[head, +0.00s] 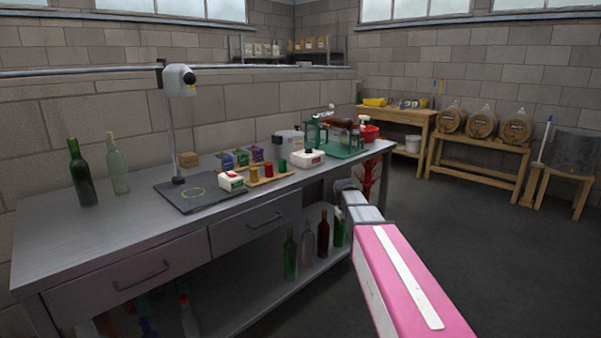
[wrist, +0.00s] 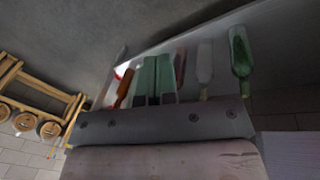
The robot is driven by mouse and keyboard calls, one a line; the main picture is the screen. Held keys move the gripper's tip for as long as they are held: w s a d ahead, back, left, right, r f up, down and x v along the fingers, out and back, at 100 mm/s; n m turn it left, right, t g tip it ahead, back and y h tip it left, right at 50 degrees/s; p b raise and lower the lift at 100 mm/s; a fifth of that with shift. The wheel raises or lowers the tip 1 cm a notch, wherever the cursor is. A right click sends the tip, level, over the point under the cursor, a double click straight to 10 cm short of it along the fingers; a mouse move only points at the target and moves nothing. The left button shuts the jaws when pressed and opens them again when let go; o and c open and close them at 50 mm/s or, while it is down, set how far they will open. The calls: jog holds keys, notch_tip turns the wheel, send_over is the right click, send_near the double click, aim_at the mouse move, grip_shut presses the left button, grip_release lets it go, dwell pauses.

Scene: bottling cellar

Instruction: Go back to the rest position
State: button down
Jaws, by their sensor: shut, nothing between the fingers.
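My arm reaches from the lower right of the head view toward the front edge of the steel bench (head: 120,235). My gripper (head: 346,187) is at its far end, small and partly hidden by the arm, near the bench's right end. In the wrist view my gripper (wrist: 153,86) is shut and empty. Behind it, bottles on the lower shelf appear upside down, among them a green bottle (wrist: 240,52) and a clear bottle (wrist: 205,64). No object is held.
On the bench stand a dark green bottle (head: 81,175), a clear bottle (head: 118,166), a lamp-like device (head: 180,80) on a dark mat (head: 200,198) and a green stand (head: 340,143). Barrels (head: 483,123) rest on a wooden rack at the back right. The floor (head: 470,235) to the right is clear.

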jog(key=s+f+m, duration=0.1)
jog(key=s+f, duration=0.3)
jog(key=s, duration=0.4)
jog(key=s+f+m+g+y, duration=0.1)
jog(key=s+f, duration=0.3)
jog(key=s, duration=0.4)
jog(key=s+f+m+y, duration=0.1)
jog(key=s+f, duration=0.4)
jog(key=s, duration=0.4)
jog(key=shift+a+m+g, duration=0.35)
jog(key=shift+m+g, duration=0.05)
